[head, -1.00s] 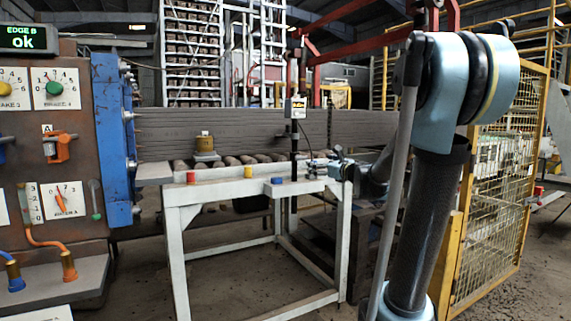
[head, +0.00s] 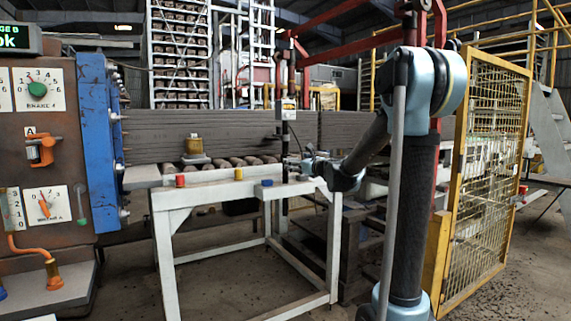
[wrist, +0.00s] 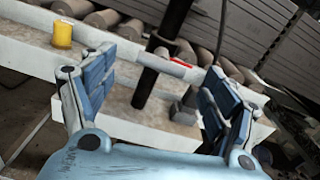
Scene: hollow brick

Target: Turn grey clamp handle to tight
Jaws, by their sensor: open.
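A short grey bar, which looks like the clamp handle (wrist: 170,63), sticks out from a dark upright post (wrist: 148,90) in the wrist view. A small red part shows by the bar. The post also stands at the table's back edge in the head view (head: 284,135), where the handle is too small to make out. My gripper (wrist: 160,66) is open, its blue-padded fingers on either side of the post and handle in the picture. I cannot tell whether either finger touches the handle. In the head view my gripper (head: 308,164) is beside the post, above the table's right end.
The white table (head: 217,189) carries a red (head: 180,181), a yellow (head: 238,174) and a blue button (head: 267,182). Rollers (head: 228,163) and a long grey clay slab (head: 220,131) lie behind. A control panel (head: 45,150) stands left, a yellow mesh fence (head: 490,150) right.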

